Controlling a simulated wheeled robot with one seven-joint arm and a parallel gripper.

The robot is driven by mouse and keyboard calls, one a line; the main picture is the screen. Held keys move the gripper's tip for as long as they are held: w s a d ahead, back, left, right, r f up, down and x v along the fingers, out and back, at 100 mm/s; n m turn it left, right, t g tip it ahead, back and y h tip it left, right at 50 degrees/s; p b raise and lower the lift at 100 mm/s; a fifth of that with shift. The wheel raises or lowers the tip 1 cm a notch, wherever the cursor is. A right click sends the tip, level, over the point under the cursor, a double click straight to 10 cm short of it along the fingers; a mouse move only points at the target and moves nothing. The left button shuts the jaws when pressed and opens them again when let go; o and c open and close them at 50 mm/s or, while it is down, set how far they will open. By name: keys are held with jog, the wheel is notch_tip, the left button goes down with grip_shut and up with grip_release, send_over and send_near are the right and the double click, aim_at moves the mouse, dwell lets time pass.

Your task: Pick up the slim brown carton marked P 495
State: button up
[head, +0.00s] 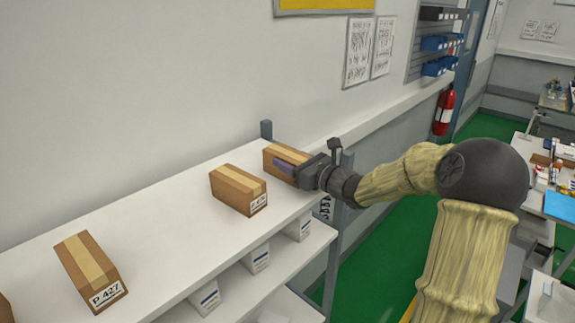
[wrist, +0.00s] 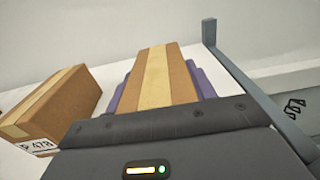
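A slim brown carton with a tan tape strip (head: 283,153) stands on the white top shelf near its far end. In the wrist view it lies straight ahead (wrist: 165,75). Its marking is not visible, so I cannot confirm P 495. My gripper (head: 285,168) reaches in from the right at shelf height. Its purple fingers lie along both sides of this carton (wrist: 160,88). Any gap between fingers and carton is too small to make out. The carton appears to rest on the shelf.
A carton marked P 478 (head: 238,190) stands close to the left, also in the wrist view (wrist: 50,110). A carton marked P 427 (head: 90,270) is farther left. A grey post (head: 266,130) rises at the shelf's far corner. White boxes (head: 257,258) line the lower shelf.

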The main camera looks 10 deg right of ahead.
aim_at(290, 155)
jog(key=shift+c, duration=1.3)
jog(key=shift+r, duration=0.1)
notch_tip(290, 155, up, 10)
jog(key=shift+f+b, duration=0.1)
jog(key=shift+b, duration=1.15)
jog(key=shift+a, duration=0.1)
